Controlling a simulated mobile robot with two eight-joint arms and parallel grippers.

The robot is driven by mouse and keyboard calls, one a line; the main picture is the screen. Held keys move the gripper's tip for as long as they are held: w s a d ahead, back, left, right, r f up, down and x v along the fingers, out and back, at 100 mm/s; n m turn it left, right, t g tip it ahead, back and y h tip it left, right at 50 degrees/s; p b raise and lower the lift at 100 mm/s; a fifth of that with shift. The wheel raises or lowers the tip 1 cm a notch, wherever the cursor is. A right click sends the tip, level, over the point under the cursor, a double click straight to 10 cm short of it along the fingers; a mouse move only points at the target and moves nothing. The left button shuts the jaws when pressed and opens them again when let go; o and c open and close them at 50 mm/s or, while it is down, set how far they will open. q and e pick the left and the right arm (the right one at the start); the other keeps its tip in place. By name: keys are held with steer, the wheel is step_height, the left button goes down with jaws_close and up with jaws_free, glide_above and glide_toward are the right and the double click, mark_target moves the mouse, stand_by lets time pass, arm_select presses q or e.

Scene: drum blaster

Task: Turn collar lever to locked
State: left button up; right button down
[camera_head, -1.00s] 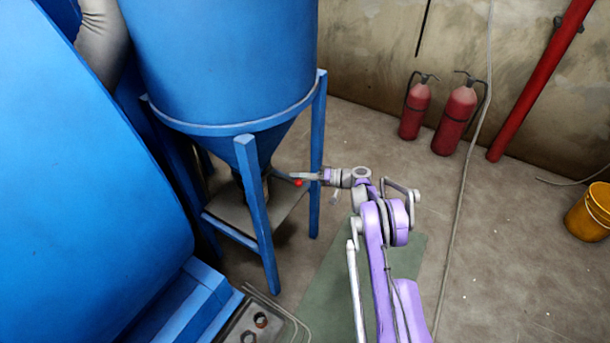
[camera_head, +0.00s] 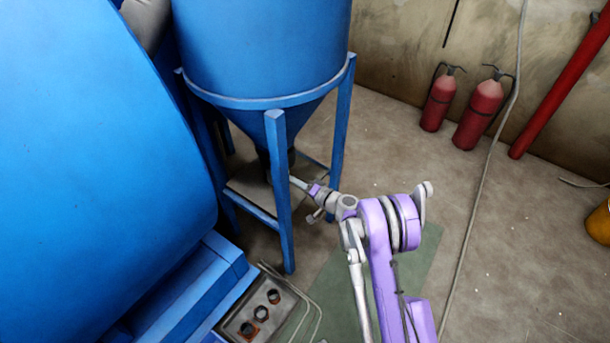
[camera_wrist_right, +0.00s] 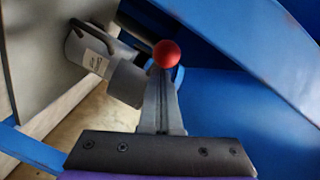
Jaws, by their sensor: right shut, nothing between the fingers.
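The red ball knob (camera_wrist_right: 166,53) of the lever shows in the right wrist view, just beyond my fingertips. I cannot tell whether they touch it. My right gripper (camera_wrist_right: 160,85) is shut with nothing between its fingers. A pale grey cylinder with a label (camera_wrist_right: 92,52) and a grey round part (camera_wrist_right: 128,82) are to the left of the knob. In the head view my right gripper (camera_head: 297,183) points left under the blue hopper (camera_head: 262,50), its tip against the outline of the front leg (camera_head: 279,190). The knob is hidden there. My left gripper is out of view.
The blue drum body (camera_head: 90,150) fills the left. A box with round sockets (camera_head: 235,325) and a cable lie in front of the hopper stand. Two red extinguishers (camera_head: 480,113) stand by the back wall. The floor at right (camera_head: 520,230) is mostly clear.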

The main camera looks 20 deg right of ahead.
steer(key=shift+w+a, duration=0.15)
steer(key=shift+a, duration=0.95)
steer(key=shift+w+a, duration=0.1)
steer(key=shift+a, duration=1)
